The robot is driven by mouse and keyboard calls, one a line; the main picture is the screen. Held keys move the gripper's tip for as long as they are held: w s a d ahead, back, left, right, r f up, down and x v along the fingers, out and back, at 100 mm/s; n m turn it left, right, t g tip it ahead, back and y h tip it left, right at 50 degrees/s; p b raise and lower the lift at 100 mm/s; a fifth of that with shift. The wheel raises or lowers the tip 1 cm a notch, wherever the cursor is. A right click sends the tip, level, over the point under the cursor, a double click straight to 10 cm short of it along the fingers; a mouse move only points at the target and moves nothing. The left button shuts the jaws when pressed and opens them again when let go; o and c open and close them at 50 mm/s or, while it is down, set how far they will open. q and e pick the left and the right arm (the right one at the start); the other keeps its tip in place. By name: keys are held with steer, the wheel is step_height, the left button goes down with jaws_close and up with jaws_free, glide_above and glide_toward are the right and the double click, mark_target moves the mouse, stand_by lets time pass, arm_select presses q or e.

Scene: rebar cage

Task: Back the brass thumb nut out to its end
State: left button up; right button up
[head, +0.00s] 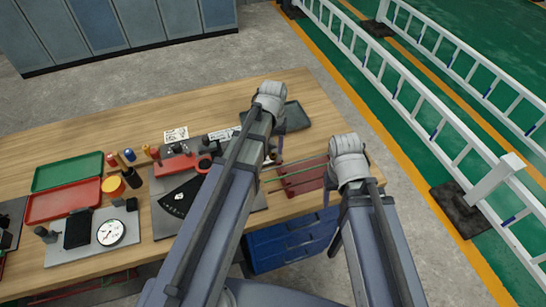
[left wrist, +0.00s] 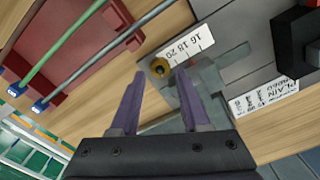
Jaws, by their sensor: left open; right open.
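The brass thumb nut (left wrist: 160,67) shows in the left wrist view as a small round brass piece, beside a white scale plate (left wrist: 184,45) marked 16, 18, 20 on a grey fixture (left wrist: 208,95). My left gripper (left wrist: 160,74) is open, its two purple fingertips on either side of the nut with visible gaps in this view. Whether they are level with it in depth I cannot tell. In the head view my left gripper (head: 272,158) is mostly hidden by its arm, and the nut cannot be made out. A sliver of my right gripper (head: 327,193) shows beside its arm, empty of anything visible.
A red rack (left wrist: 78,45) holds a green rod and a grey rod with blue ends. A red tool (head: 180,163), a dial gauge (head: 110,232), and green (head: 68,172) and red (head: 63,200) trays lie on the wooden bench. Blue drawers (head: 290,245) stand below its front edge.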

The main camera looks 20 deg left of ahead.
mark_target(273, 156)
arm_select(q)
steer(key=shift+f+b, duration=0.9)
steer(key=shift+f, duration=0.5)
arm_select(e)
step_height(273, 156, down, 3)
steer(key=shift+r, duration=0.1)
arm_select(q)
steer(key=shift+c, duration=0.3)
jaws_close()
